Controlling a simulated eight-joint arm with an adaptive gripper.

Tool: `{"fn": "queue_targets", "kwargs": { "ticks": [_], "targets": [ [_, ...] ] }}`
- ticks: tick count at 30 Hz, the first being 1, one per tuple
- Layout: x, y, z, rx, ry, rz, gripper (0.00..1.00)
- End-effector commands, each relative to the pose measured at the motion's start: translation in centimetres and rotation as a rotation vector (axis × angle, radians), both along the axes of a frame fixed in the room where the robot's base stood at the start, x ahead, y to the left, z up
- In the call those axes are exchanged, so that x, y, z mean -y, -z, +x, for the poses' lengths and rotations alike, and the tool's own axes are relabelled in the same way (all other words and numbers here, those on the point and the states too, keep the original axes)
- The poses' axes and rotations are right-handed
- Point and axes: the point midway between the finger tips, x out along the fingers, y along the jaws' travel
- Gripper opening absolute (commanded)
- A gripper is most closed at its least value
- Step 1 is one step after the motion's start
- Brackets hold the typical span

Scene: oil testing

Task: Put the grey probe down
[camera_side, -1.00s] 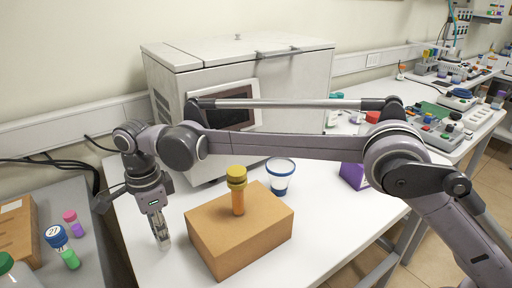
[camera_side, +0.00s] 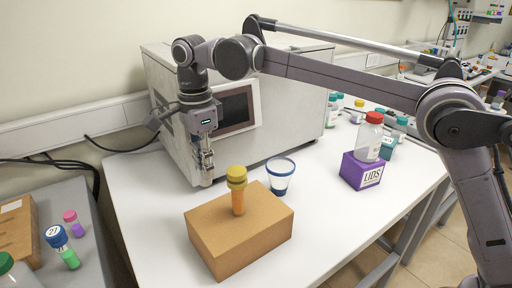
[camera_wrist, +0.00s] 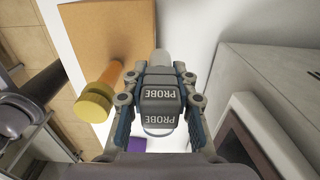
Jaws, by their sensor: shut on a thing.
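The grey probe (camera_wrist: 160,105), a block-shaped handle with PROBE lettering, sits between the fingers of my gripper (camera_wrist: 158,88) in the wrist view. A paler rounded part (camera_wrist: 160,57) extends beyond the fingers. In the side view my gripper (camera_side: 206,158) points down, shut on the probe, above the white table just in front of the white machine. The probe is small and mostly hidden by the fingers there, and I cannot tell how far its tip is from the table.
A brown box (camera_side: 224,246) holds an orange tube with a yellow cap (camera_side: 237,178). A blue-rimmed cup (camera_side: 280,178) stands right of it. The white machine (camera_side: 300,85) is close behind. A purple LIDS box (camera_side: 362,172) with a red-capped bottle (camera_side: 370,138) stands right. The front-left tabletop is clear.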

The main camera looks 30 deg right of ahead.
Motion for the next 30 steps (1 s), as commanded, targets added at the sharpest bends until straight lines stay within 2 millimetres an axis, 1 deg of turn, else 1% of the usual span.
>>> {"fn": "queue_targets", "kwargs": {
  "ticks": [1,6,8,9,11,12,15,18,20,24,27,30],
  "targets": [
    [2.3,-0.5,-0.1,0.000,0.007,0.000,0.00],
    [9.1,-1.5,-1.4,0.000,0.007,0.000,0.00],
    [11.4,-1.7,-2.1,-0.001,0.008,0.000,0.00],
    [12.8,-1.8,-2.6,-0.001,0.007,0.000,0.00],
    [15.0,-2.0,-3.5,-0.001,0.008,0.000,0.00],
    [16.4,-2.0,-4.2,-0.001,0.008,0.000,0.00],
    [19.7,-1.9,-6.1,-0.001,0.008,0.000,0.00],
    [22.7,-1.7,-8.3,-0.001,0.008,0.000,0.00],
    [24.4,-1.4,-9.7,-0.001,0.009,0.000,0.00],
    [27.8,-0.5,-13.3,-0.001,0.008,0.001,0.00],
    [29.7,0.2,-15.7,-0.001,0.008,0.001,0.00],
    [31.0,1.0,-17.7,-0.001,0.007,0.001,0.00]
  ]
}}
